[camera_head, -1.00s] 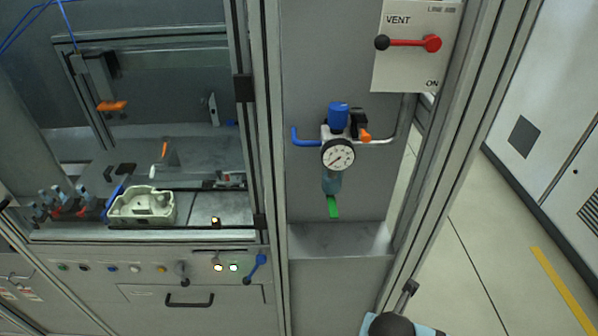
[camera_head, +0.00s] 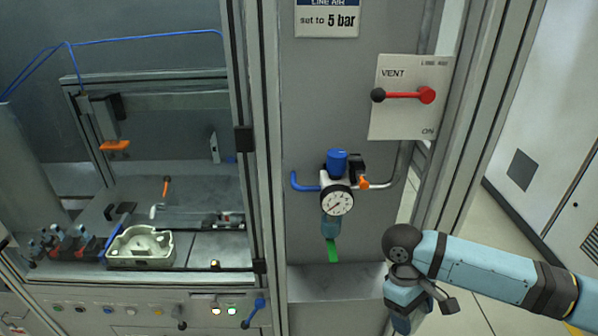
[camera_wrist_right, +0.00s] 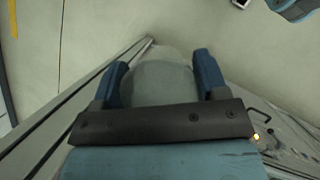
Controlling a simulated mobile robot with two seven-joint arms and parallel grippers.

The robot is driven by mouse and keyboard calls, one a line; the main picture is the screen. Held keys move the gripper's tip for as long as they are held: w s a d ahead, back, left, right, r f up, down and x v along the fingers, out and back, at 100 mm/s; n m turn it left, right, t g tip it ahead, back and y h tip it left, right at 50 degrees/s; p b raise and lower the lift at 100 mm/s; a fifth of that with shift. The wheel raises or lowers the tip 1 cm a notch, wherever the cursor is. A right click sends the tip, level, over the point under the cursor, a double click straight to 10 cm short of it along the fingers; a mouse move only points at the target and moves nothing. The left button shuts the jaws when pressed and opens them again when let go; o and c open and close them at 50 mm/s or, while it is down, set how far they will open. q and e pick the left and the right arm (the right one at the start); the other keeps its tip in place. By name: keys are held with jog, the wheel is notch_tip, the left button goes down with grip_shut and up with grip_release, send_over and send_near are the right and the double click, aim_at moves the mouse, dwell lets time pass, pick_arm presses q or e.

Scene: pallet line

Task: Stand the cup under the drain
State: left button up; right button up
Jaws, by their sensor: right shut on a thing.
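A pale, greyish, rounded cup (camera_wrist_right: 160,84) sits between the two blue fingers of my right gripper (camera_wrist_right: 160,72) in the right wrist view. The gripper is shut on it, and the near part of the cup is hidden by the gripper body. In the head view my right gripper (camera_head: 408,318) is at the bottom, right of the grey ledge, and I cannot make out the cup there. The green drain (camera_head: 333,250) hangs under the blue-tinted filter bowl (camera_head: 331,226), above the ledge (camera_head: 335,280).
The ledge's visible top looks empty. A gauge (camera_head: 337,200) and blue knob (camera_head: 337,162) sit above the drain. A frame post (camera_head: 470,130) stands to the right, below and beside the vent panel (camera_head: 408,120). A pale tray (camera_head: 141,247) lies in the left cell.

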aim_at(411, 317)
notch_tip(411, 317, up, 7)
jog(key=w+d+m+g+y, duration=0.1)
jog(key=m+y, duration=0.1)
jog(key=m, duration=0.5)
jog(key=shift+w+y, duration=0.4)
jog(key=shift+d, duration=0.2)
